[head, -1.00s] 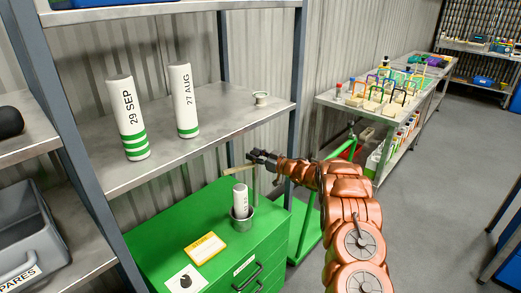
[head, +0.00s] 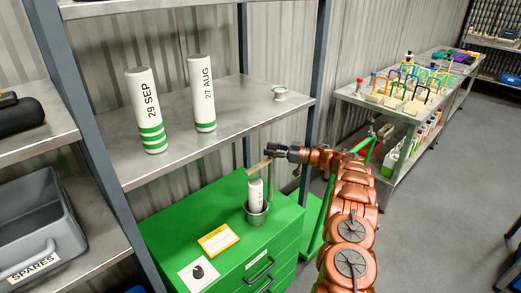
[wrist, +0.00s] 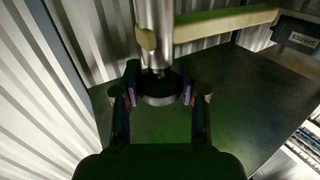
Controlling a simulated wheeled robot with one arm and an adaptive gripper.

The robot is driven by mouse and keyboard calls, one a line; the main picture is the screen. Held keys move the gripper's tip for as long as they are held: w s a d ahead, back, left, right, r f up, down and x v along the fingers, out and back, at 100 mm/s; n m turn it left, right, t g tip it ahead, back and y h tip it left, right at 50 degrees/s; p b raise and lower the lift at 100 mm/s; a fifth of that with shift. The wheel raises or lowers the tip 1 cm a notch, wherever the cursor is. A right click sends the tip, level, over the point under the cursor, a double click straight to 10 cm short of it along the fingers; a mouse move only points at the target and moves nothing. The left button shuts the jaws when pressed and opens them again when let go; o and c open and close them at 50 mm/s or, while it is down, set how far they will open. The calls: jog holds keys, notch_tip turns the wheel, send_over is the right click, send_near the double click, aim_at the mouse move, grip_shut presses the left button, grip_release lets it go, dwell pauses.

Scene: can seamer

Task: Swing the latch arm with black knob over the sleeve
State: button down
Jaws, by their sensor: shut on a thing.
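The latch arm (head: 259,167) is a thin tan bar above the green cabinet, behind the metal sleeve (head: 256,216). A white labelled cylinder (head: 255,192) stands upright in the sleeve. The bar also crosses the top of the wrist view (wrist: 225,25), beside a shiny metal post (wrist: 155,30). My gripper (head: 272,150) is at the bar's right end, behind and above the sleeve. In the wrist view, my gripper (wrist: 160,95) has its fingers either side of a dark round piece (wrist: 160,88), apparently the black knob, and is shut on it. The contact is dim.
A shelf (head: 220,125) with two white canisters, 29 SEP (head: 146,110) and 27 AUG (head: 202,95), stands above and left of the cabinet (head: 190,225). A yellow card (head: 218,240) lies on the cabinet. A grey SPARES bin (head: 40,225) is at left. Floor is open at right.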

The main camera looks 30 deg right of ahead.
jog(key=shift+r, duration=0.15)
dwell(0.3)
jog(key=c, duration=0.6)
grip_release()
notch_tip(320, 180, up, 10)
jog(key=shift+f, duration=0.1)
jog(key=shift+c, duration=0.3)
